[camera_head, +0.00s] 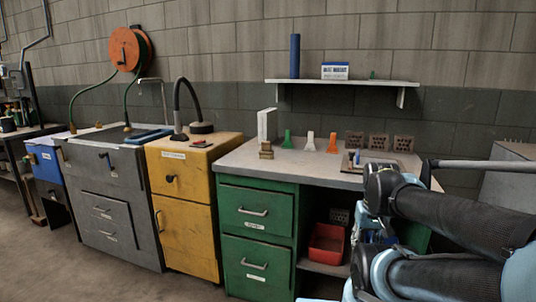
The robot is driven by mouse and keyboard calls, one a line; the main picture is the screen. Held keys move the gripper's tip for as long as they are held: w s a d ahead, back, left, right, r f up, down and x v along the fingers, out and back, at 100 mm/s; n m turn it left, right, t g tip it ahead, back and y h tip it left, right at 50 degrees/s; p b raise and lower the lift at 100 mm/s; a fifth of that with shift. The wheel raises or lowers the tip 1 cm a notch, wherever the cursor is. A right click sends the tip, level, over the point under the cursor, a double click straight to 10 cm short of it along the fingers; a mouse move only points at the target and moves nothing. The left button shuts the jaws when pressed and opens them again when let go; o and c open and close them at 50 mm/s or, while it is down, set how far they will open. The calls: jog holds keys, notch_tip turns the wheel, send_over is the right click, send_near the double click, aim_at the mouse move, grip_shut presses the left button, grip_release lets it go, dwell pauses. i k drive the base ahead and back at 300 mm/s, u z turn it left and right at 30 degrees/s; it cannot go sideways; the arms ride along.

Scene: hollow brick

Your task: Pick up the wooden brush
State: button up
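I cannot clearly make out a wooden brush in the head view. A small brownish object (266,151) stands on the left part of the grey countertop (240,158), in front of a white upright panel; it is too small to identify. A tray with small items (354,160) lies on the right part of the countertop, partly hidden by my arm. My arm fills the right side of the view, in front of the bench. My gripper cannot be made out.
Green and orange cones (287,139) and perforated bricks (403,143) line the countertop's back. A wall shelf (340,82) hangs above. A red bin (328,244) sits below. A yellow cabinet (186,205) and grey cabinet (112,205) stand left. Floor is clear at front left.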

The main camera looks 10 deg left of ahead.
aim_at(266, 152)
jog(key=k, duration=1.25)
jog(key=z, duration=0.1)
jog(key=i, duration=1.45)
jog(key=u, duration=0.75)
jog(key=i, duration=0.3)
jog(key=u, duration=0.15)
